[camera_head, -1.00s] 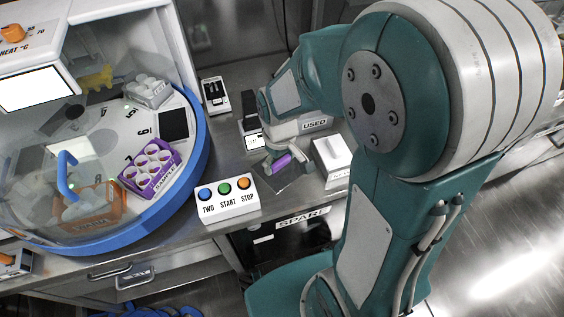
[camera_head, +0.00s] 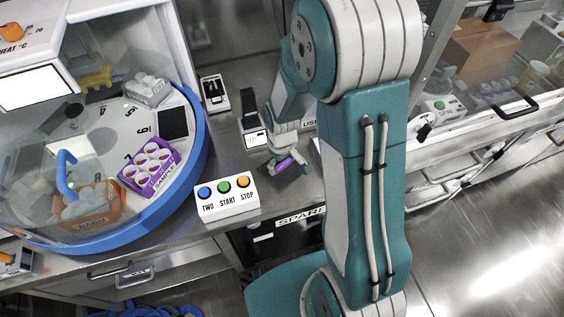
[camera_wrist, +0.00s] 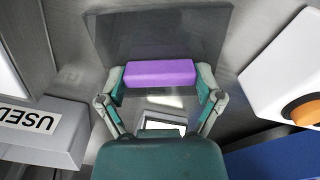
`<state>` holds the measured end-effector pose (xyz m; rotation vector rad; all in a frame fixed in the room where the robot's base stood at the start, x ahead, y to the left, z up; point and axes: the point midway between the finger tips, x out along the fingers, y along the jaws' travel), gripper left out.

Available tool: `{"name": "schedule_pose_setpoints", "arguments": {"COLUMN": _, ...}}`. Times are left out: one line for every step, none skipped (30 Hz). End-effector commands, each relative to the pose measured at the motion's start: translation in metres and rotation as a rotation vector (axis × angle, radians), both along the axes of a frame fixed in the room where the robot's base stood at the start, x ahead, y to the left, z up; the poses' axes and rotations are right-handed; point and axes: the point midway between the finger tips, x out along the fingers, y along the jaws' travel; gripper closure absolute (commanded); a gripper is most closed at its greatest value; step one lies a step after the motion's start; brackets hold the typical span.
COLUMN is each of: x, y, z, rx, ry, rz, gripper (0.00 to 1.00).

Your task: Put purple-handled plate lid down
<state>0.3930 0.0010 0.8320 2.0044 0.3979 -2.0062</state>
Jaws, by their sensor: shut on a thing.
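The purple handle of the plate lid (camera_wrist: 160,73) sits between my gripper's fingers (camera_wrist: 163,88) in the wrist view. The lid itself (camera_wrist: 110,25) is a dark, see-through square sheet around and beyond the handle. In the head view the purple handle (camera_head: 284,165) shows at my gripper (camera_head: 290,168), over the steel bench to the right of the button box. My gripper is shut on the handle. Whether the lid touches the bench is not clear.
A white button box (camera_head: 228,197) stands close on the left. A small device with a lit screen (camera_head: 254,137) is behind it. A purple sample rack (camera_head: 150,168) sits in the blue-rimmed round machine (camera_head: 203,150). A box labelled USED (camera_wrist: 38,122) is beside my gripper.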

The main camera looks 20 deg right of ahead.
Motion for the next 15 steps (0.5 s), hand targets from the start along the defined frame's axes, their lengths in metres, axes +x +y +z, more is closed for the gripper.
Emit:
{"name": "schedule_pose_setpoints", "arguments": {"x": 0.0, "y": 0.0001, "z": -0.0009, "rx": 0.0, "ry": 0.001, "rz": 0.0, "gripper": 0.58}}
{"name": "schedule_pose_setpoints", "arguments": {"x": 0.0, "y": 0.0001, "z": -0.0017, "rx": 0.0, "ry": 0.001, "rz": 0.0, "gripper": 0.58}}
{"name": "schedule_pose_setpoints", "arguments": {"x": 0.0, "y": 0.0001, "z": -0.0016, "rx": 0.0, "ry": 0.001, "rz": 0.0, "gripper": 0.02}}
{"name": "schedule_pose_setpoints", "arguments": {"x": 0.0001, "y": 0.0001, "z": -0.0015, "rx": 0.0, "ry": 0.0, "rz": 0.0, "gripper": 0.0}}
{"name": "schedule_pose_setpoints", "arguments": {"x": 0.0, "y": 0.0001, "z": -0.0014, "rx": 0.0, "ry": 0.0, "rz": 0.0, "gripper": 0.0}}
{"name": "schedule_pose_setpoints", "arguments": {"x": 0.0001, "y": 0.0001, "z": -0.0014, "rx": 0.0, "ry": 0.0, "rz": 0.0, "gripper": 0.0}}
{"name": "schedule_pose_setpoints", "arguments": {"x": 0.0001, "y": 0.0001, "z": -0.0013, "rx": 0.0, "ry": 0.0, "rz": 0.0, "gripper": 0.0}}
{"name": "schedule_pose_setpoints", "arguments": {"x": 0.0, "y": 0.0001, "z": -0.0013, "rx": 0.0, "ry": 0.0, "rz": 0.0, "gripper": 0.0}}
{"name": "schedule_pose_setpoints", "arguments": {"x": 0.0, "y": 0.0001, "z": -0.0013, "rx": 0.0, "ry": 0.0, "rz": 0.0, "gripper": 0.0}}
{"name": "schedule_pose_setpoints", "arguments": {"x": 0.0, "y": 0.0001, "z": -0.0013, "rx": 0.0, "ry": 0.0, "rz": 0.0, "gripper": 0.0}}
{"name": "schedule_pose_setpoints", "arguments": {"x": 0.0, "y": 0.0001, "z": -0.0013, "rx": 0.0, "ry": 0.0, "rz": 0.0, "gripper": 0.0}}
{"name": "schedule_pose_setpoints", "arguments": {"x": 0.0, "y": 0.0001, "z": -0.0013, "rx": 0.0, "ry": 0.0, "rz": 0.0, "gripper": 0.0}}
{"name": "schedule_pose_setpoints", "arguments": {"x": 0.0, "y": 0.0001, "z": -0.0012, "rx": 0.0, "ry": 0.0, "rz": 0.0, "gripper": 0.0}}
{"name": "schedule_pose_setpoints", "arguments": {"x": 0.0, "y": 0.0001, "z": -0.0012, "rx": 0.0, "ry": 0.0, "rz": 0.0, "gripper": 0.0}}
{"name": "schedule_pose_setpoints", "arguments": {"x": 0.0, "y": 0.0, "z": -0.001, "rx": 0.0, "ry": 0.0, "rz": 0.0, "gripper": 0.0}}
